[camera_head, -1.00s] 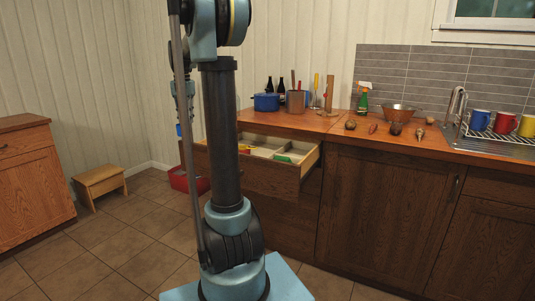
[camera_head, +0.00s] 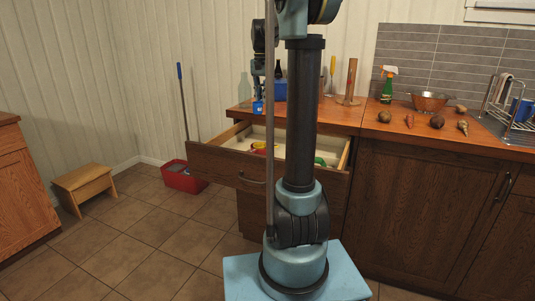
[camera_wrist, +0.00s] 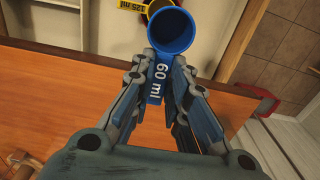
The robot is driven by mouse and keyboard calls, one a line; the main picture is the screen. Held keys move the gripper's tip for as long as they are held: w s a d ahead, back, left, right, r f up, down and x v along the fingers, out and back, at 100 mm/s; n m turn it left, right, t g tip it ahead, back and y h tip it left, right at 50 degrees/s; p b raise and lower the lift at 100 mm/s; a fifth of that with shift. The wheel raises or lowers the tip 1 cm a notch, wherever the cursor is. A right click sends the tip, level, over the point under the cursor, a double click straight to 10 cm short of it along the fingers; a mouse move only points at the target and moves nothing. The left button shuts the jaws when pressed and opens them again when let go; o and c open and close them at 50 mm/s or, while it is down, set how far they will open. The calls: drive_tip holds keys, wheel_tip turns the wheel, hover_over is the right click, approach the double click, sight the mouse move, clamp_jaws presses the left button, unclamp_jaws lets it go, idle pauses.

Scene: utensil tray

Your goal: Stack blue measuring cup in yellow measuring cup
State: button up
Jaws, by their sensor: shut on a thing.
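The blue measuring cup (camera_wrist: 171,31), marked 60 ml, is in my gripper (camera_wrist: 163,88) in the wrist view. The fingers are shut on its handle and its open bowl points away from them. In the head view my gripper (camera_head: 257,93) and the blue cup (camera_head: 257,107) are above the open drawer. The yellow measuring cup (camera_wrist: 131,5), marked 125 ml, shows at the wrist view's top edge, partly hidden behind the blue cup. In the head view the yellow cup (camera_head: 258,145) is in the drawer, small and partly covered.
The open drawer (camera_head: 228,165) has light compartments and a green item (camera_head: 319,161). The wooden counter (camera_head: 400,127) holds a spray bottle (camera_head: 387,87), a copper colander (camera_head: 430,102) and several small foods. A red bucket (camera_head: 184,178) stands on the floor.

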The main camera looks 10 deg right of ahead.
drive_tip(key=shift+d, duration=0.4)
wheel_tip(320, 180, down, 18)
clamp_jaws()
drive_tip(key=o, duration=0.8)
unclamp_jaws()
wheel_tip(320, 180, up, 12)
idle(0.5)
